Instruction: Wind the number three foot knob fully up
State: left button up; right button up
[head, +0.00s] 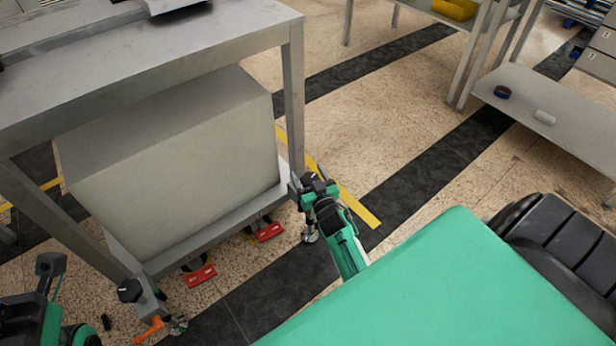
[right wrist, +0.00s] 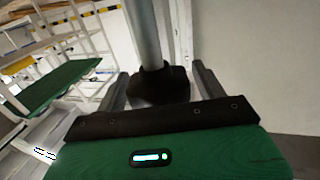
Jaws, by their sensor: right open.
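A metal bench frame (head: 293,100) stands at the left of the head view, with adjustable feet under its legs. At the near right leg, my right gripper (head: 312,184) is close to the foot and largely covers the knob there. In the right wrist view, a black foot knob (right wrist: 158,84) sits on a grey post, between the open fingers of my right gripper (right wrist: 158,92); I cannot tell whether they touch it. Another black knob (head: 130,290) is on the near left leg, above an orange lever. I see no number on either knob. Parts of my left arm show at the lower left; its jaw state is unclear.
A large grey box (head: 175,165) fills the space under the bench top. Red pedals (head: 200,276) lie low along the frame. A yellow floor strip (head: 358,208) runs beside the right leg. A shelf (head: 550,110) stands at the right, with open floor between.

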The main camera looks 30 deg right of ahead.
jog(key=shift+w, duration=0.25)
jog(key=c, duration=1)
